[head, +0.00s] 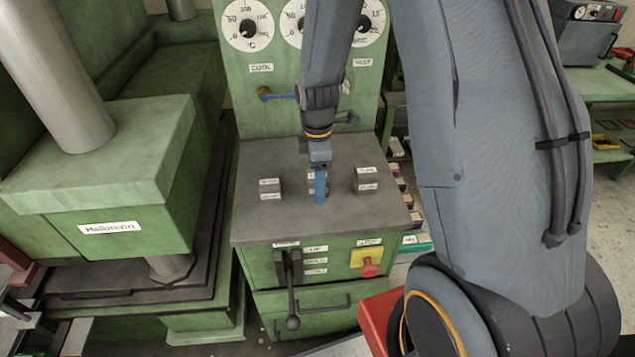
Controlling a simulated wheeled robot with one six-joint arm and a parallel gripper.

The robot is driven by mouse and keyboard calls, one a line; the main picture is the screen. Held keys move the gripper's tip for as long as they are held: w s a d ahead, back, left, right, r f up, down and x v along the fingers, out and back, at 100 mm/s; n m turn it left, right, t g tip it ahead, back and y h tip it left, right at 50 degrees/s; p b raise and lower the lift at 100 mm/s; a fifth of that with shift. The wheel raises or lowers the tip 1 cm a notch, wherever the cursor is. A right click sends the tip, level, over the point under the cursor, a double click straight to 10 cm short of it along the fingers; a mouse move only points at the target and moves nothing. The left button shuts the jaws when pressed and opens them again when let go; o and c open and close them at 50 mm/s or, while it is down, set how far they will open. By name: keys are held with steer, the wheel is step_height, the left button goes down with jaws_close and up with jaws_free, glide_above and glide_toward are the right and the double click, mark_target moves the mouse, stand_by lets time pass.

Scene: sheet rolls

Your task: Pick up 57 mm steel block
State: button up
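Three small grey steel blocks with white labels stand in a row on the dark top of a green control console (290,225). The left block (269,188) and the right block (367,180) are in plain view. The middle block (311,188) is largely hidden behind my gripper (320,196). The labels are too small to read, so I cannot tell which block is the 57 mm one. My gripper points down at the middle block, with a blue finger in front of it. I cannot tell whether its fingers are open or closed on that block.
A green panel with round dials (247,25) rises behind the console top. A black lever (291,285) and a red knob (369,268) are on the console's front. A green press (110,180) stands at the left. The console top is clear around the blocks.

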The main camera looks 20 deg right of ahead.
jaws_close()
steer(key=shift+r, duration=0.1)
steer(key=shift+w, duration=0.1)
